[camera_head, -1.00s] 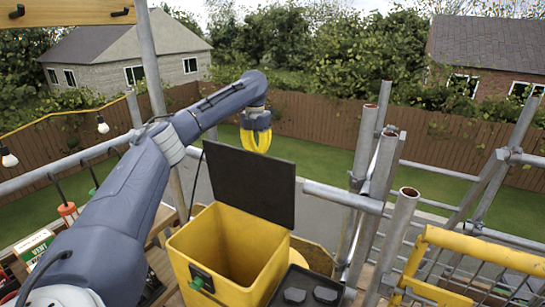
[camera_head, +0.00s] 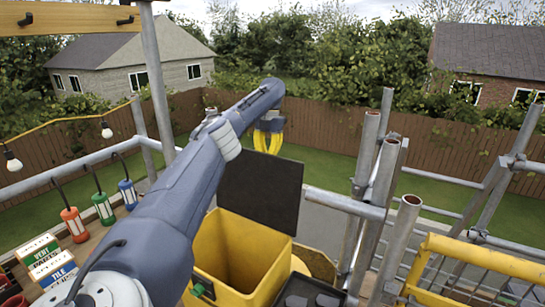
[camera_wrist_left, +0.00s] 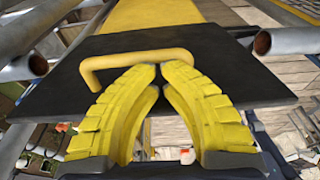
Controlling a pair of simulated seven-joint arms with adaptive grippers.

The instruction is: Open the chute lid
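The chute lid (camera_head: 262,192) is a dark flat panel. It stands up, open, at the far edge of the yellow chute (camera_head: 214,240), whose mouth is uncovered. In the left wrist view the lid (camera_wrist_left: 230,70) carries a yellow bar handle (camera_wrist_left: 115,63). My left gripper (camera_head: 268,143) is just beyond the lid's top edge, its yellow fingers pointing down. In the left wrist view its fingertips (camera_wrist_left: 161,68) come together in front of the handle, with no visible object between them. I cannot tell whether they touch it. My right gripper is not in view.
Scaffold poles (camera_head: 378,185) rise right of the chute, beside a yellow rail (camera_head: 480,255). A dark tray (camera_head: 310,290) sits at the chute's near right. Red, green and blue tubes (camera_head: 103,207) and labelled boxes (camera_head: 45,257) are at left.

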